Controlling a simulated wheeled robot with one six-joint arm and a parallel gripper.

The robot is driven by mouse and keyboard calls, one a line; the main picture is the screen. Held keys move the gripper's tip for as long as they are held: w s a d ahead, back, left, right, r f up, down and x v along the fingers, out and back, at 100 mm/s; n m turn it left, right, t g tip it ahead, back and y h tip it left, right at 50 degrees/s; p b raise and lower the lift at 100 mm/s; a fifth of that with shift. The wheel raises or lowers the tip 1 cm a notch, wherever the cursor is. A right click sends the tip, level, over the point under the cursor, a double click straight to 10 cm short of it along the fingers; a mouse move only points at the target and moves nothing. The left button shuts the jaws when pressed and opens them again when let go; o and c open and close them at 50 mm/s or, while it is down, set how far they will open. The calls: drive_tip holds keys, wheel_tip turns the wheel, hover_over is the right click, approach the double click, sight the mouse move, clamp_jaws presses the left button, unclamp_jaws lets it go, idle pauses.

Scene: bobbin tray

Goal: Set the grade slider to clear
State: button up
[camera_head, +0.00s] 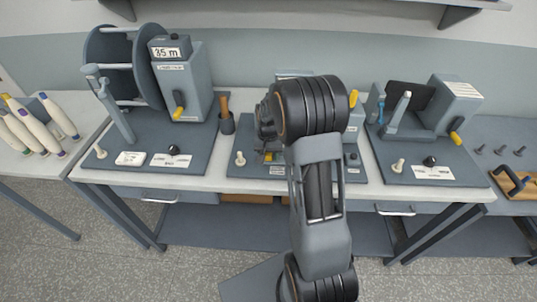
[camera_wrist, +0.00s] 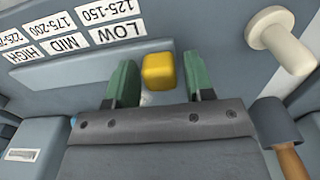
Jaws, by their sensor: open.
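In the wrist view a yellow slider knob (camera_wrist: 158,72) stands at the LOW end of a pale straight track (camera_wrist: 85,68). Upside-down labels beside it read LOW, MID and HIGH with number ranges; I see no label reading clear. My gripper (camera_wrist: 159,58) is open, its two green fingers on either side of the knob, with visible gaps; I cannot tell how deep they reach. In the head view my arm hides most of the middle station, and a small yellow spot (camera_head: 270,156) shows by my gripper.
A pale peg (camera_wrist: 280,40) and a dark cup with a wooden handle (camera_wrist: 278,122) stand close on the right in the wrist view. In the head view, stations with yellow levers stand left (camera_head: 179,101) and right (camera_head: 456,137). Bobbins (camera_head: 35,125) lie far left.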

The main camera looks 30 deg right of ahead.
drive_tip(key=shift+o, duration=0.7)
drive_tip(key=shift+r, duration=0.1)
drive_tip(key=shift+w+r, duration=0.1)
drive_tip(key=shift+r, duration=0.15)
wheel_tip(320, 180, up, 13)
drive_tip(key=b, duration=0.1)
